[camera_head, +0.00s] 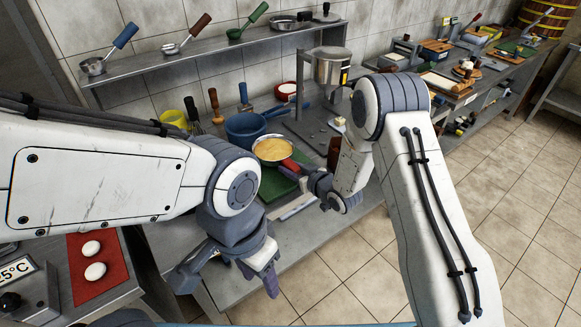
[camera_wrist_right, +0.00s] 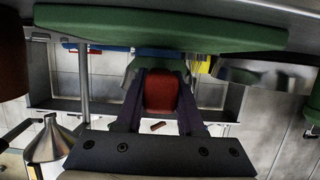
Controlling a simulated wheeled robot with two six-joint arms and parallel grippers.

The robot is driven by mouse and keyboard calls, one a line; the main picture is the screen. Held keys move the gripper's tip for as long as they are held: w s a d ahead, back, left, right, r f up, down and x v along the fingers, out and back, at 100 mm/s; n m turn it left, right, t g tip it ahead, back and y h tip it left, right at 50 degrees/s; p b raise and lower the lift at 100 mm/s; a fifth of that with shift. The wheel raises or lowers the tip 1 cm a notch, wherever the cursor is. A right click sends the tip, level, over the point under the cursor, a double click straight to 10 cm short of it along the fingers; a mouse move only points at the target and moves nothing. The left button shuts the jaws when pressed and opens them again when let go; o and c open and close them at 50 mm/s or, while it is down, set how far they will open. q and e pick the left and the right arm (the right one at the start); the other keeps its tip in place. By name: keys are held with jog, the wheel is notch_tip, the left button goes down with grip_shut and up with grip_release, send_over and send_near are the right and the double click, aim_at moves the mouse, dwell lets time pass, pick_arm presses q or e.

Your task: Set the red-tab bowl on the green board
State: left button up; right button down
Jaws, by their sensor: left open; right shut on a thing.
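The red-tab bowl (camera_head: 272,148) is a metal bowl with yellow contents, above the far part of the green board (camera_head: 276,187). I cannot tell whether it touches the board. My right gripper (camera_head: 302,172) is shut on its red tab (camera_head: 289,165). In the right wrist view the red tab (camera_wrist_right: 161,92) sits between the dark fingers (camera_wrist_right: 160,105), and the green board (camera_wrist_right: 160,30) crosses the top. The rest of the bowl is not clear there.
A blue pot (camera_head: 244,129) stands just left of the bowl, with a metal stand and hopper (camera_head: 325,68) behind. A yellow cup (camera_head: 173,118) is at the bench's left. A red mat (camera_head: 98,290) with two white eggs lies lower left.

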jog(key=shift+f, duration=0.3)
jog(key=shift+f+b, duration=0.5)
jog(key=shift+b, duration=0.1)
dwell(0.3)
jog(key=c, duration=0.6)
grip_release()
jog(key=shift+o, duration=0.8)
jog(key=shift+f, duration=0.1)
jog(key=b+v, duration=0.1)
jog(key=v, duration=0.9)
jog(key=shift+s+b, duration=0.25)
jog(key=shift+b, duration=0.15)
